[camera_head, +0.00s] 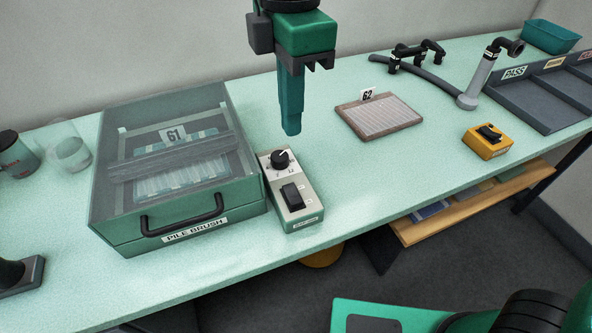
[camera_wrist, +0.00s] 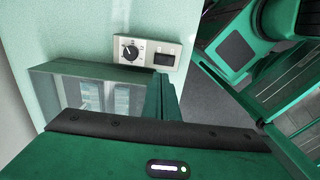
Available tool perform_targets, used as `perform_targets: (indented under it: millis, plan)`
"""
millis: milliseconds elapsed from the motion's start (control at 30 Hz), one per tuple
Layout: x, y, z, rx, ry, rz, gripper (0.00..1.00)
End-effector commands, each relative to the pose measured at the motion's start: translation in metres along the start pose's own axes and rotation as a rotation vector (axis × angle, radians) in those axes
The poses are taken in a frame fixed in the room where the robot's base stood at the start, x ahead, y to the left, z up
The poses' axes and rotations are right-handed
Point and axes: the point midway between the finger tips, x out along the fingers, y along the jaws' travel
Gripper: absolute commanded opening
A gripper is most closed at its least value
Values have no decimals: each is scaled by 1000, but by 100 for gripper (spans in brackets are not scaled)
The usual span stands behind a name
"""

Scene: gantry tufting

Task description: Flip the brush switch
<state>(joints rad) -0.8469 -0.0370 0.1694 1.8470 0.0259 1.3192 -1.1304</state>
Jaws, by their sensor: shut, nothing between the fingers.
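The brush switch is a black rocker (camera_head: 293,196) on a grey control box (camera_head: 305,213), beside a round black dial (camera_head: 281,159). The box stands against the right side of the green pile brush machine (camera_head: 190,229), which has a clear lid and a black handle. My gripper (camera_head: 291,132) is shut and empty, pointing down, above and behind the box, apart from it. In the wrist view the rocker (camera_wrist: 164,59) and the dial (camera_wrist: 130,50) show at the top, beyond my shut fingers (camera_wrist: 160,97). I cannot tell which way the rocker is set.
A framed pad labelled 62 (camera_head: 378,117) lies right of the box, and a yellow switch box (camera_head: 487,141) farther right. A hose nozzle (camera_head: 480,78) and a grey divided tray (camera_head: 541,101) stand at the back right. The table between box and yellow box is clear.

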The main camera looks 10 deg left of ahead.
Motion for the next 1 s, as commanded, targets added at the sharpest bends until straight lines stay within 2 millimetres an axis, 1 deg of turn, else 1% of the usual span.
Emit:
perform_targets:
  millis: [167,500,700,833,1000]
  plan:
    - [22,-1,0,-1,-2,-3,0]
    - [86,-1,0,0,-2,-4,0]
    - [117,-1,0,1,-2,-3,0]
    - [129,0,0,1,-1,-1,0]
    - [136,0,1,2,-1,-1,0]
